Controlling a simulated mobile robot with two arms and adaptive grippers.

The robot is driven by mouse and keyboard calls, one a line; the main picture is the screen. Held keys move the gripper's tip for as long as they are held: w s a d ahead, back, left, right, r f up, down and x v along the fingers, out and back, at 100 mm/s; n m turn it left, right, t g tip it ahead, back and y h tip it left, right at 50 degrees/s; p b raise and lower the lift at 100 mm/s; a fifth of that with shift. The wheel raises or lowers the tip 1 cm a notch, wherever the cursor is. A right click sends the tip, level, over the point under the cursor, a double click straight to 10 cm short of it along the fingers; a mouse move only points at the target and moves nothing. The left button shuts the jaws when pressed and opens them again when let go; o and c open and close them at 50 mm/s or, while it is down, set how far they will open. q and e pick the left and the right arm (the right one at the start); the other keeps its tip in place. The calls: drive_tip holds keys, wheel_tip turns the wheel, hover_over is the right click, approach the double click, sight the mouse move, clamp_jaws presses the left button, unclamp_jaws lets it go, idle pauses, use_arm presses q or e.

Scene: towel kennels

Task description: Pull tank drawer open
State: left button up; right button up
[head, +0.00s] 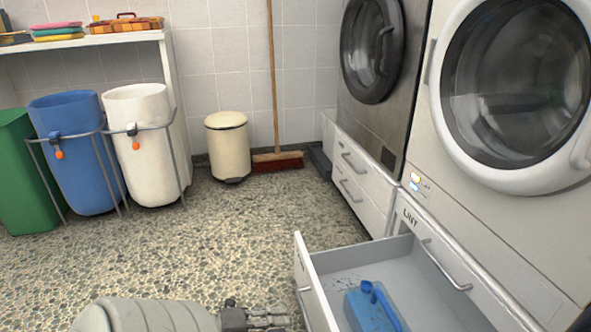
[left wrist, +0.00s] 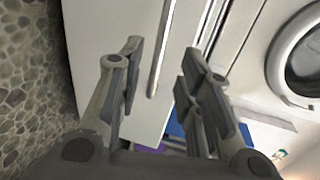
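The tank drawer is pulled out below the right-hand machine; its white front (head: 312,284) faces left in the head view. A blue tank (head: 372,309) lies inside on the grey drawer floor. My left gripper (head: 285,318) is at the bottom of the head view, just left of the drawer front. In the left wrist view, its two fingers (left wrist: 160,85) are spread apart. A pale bar handle (left wrist: 163,45) on the white front shows beyond and between them; contact cannot be told. Part of something blue shows behind the right finger. My right gripper is not seen.
A panel marked LINT (head: 409,217) with a bar handle (head: 446,264) sits above the open drawer. Shut white drawers (head: 358,185) are under the left machine. Bins (head: 75,150), a cream pedal bin (head: 228,147) and a broom (head: 277,160) stand behind. The pebbled floor left of the drawer is clear.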

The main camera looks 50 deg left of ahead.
use_arm(q)
drive_tip(key=shift+v, duration=1.9)
